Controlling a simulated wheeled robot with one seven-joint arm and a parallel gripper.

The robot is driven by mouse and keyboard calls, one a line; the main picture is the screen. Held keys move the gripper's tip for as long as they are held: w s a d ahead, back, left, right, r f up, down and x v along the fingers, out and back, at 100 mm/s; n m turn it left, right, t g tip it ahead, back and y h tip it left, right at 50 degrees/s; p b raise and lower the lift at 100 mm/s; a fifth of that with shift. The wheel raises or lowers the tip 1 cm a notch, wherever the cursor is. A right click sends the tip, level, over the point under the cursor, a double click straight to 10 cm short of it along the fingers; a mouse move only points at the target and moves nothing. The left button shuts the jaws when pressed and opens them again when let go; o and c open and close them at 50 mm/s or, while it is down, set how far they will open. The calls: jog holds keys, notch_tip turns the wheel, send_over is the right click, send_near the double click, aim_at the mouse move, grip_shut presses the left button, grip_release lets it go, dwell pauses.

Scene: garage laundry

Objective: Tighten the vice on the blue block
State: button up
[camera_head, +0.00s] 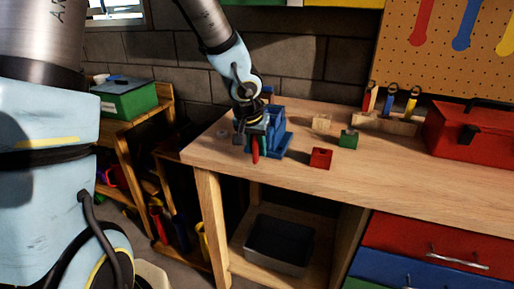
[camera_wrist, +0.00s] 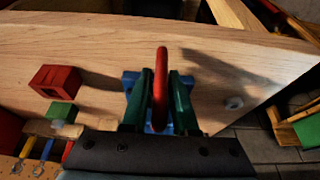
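The blue vice (camera_head: 277,143) stands near the left end of the workbench, partly hidden by my gripper. Its red handle (camera_head: 255,150) points down in the head view. In the wrist view the red handle (camera_wrist: 161,75) lies between the two green fingers of my gripper (camera_wrist: 160,88). Whether the fingers press on it or stand just clear, I cannot tell. Blue parts of the vice (camera_wrist: 131,80) show behind the fingers. My gripper (camera_head: 253,138) is at the front of the vice in the head view. I cannot make out a blue block apart from the blue vice.
On the workbench (camera_head: 400,180), a red block (camera_head: 320,158), a green block (camera_head: 348,137) and a wooden block (camera_head: 321,121) stand right of the vice. A small grey piece (camera_head: 222,133) lies to its left. A tool rack (camera_head: 385,122) and red toolbox (camera_head: 470,138) are farther right.

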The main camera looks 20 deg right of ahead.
grip_shut()
jog(key=shift+f+b, duration=0.1)
jog(key=shift+b, duration=0.3)
jog(key=shift+f+y+b, duration=0.2)
jog(key=shift+y+b, duration=0.1)
jog(key=shift+b, duration=0.75)
jog(key=b, duration=0.2)
jog(key=t+y+b, duration=0.1)
jog(key=b, duration=0.2)
jog(key=shift+d+f+m+t, duration=0.15)
jog(key=shift+f+m+t, duration=0.1)
jog(key=shift+m+t, duration=0.05)
jog(key=t+y+b, duration=0.2)
jog(key=b, duration=0.7)
jog(key=shift+m+t+y, duration=0.3)
jog(key=t+y+b, duration=0.1)
jog(key=b, duration=0.3)
jog(key=m+t+y+b, duration=0.1)
jog(key=b, duration=0.2)
jog(key=shift+a+t+y+b, duration=0.2)
jog(key=shift+t+y+b, duration=0.1)
jog(key=shift+t+b, duration=0.1)
jog(key=t+y+b, duration=0.1)
jog(key=b, duration=0.1)
jog(key=r+m+t+y+b, duration=0.1)
jog(key=t+b, duration=0.1)
jog(key=shift+a, duration=0.1)
jog(key=shift+y+b, duration=0.3)
jog(key=shift+b, duration=0.15)
